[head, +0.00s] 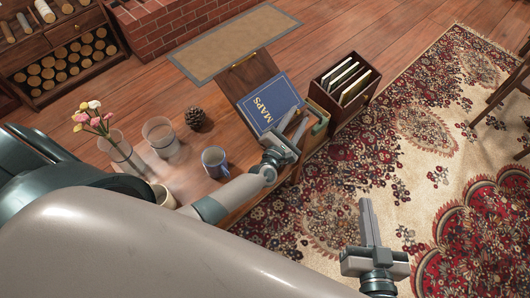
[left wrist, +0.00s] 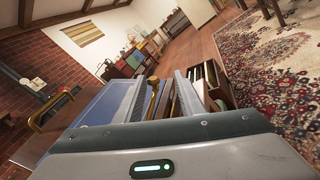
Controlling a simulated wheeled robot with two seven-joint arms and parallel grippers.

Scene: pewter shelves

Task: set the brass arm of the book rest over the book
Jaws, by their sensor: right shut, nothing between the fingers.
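The blue book marked MAPS (head: 270,103) leans on the wooden book rest (head: 247,76). The book also shows as a blue slab in the left wrist view (left wrist: 93,106). A brass rod with a round knob, apparently the brass arm (left wrist: 153,86), stands between my left fingers in the left wrist view, beside the book's edge. My left gripper (head: 294,124) is open at the book's lower right corner and hides this part in the head view. I cannot tell whether a finger touches the rod. My right gripper (head: 367,222) is shut and empty over the rug.
A dark crate with upright folders (head: 347,82) stands right of the rest. On the table are a blue-grey mug (head: 215,161), a pine cone (head: 195,118), a glass (head: 160,136) and a flower vase (head: 120,150).

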